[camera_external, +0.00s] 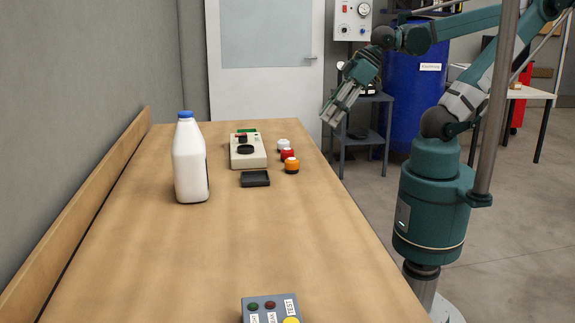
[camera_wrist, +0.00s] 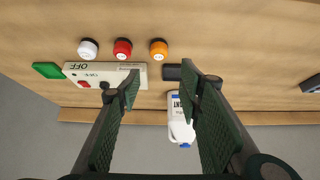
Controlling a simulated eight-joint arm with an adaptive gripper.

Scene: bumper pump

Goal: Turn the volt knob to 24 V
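No knob that I can read as a volt knob shows clearly. A beige box (camera_external: 248,151) with a dark round part on top stands on the table's far half. In the wrist view the beige box (camera_wrist: 85,75) shows "OFF" lettering and a red part, and my left finger partly covers it. A grey panel (camera_external: 270,306) with lamps, a yellow part and a "TEST" label sits at the near edge, cut off by the frame. My gripper (camera_external: 333,110) is in the air at the table's far right side, open and empty. Its fingers are wide apart in the wrist view (camera_wrist: 160,75).
A white bottle (camera_external: 190,165) stands left of the box. White (camera_external: 283,145), red (camera_external: 287,155) and orange (camera_external: 292,165) buttons stand right of it. A black tray (camera_external: 255,178) lies in front. A wall unit (camera_external: 351,20) with dials hangs behind. The table's middle is clear.

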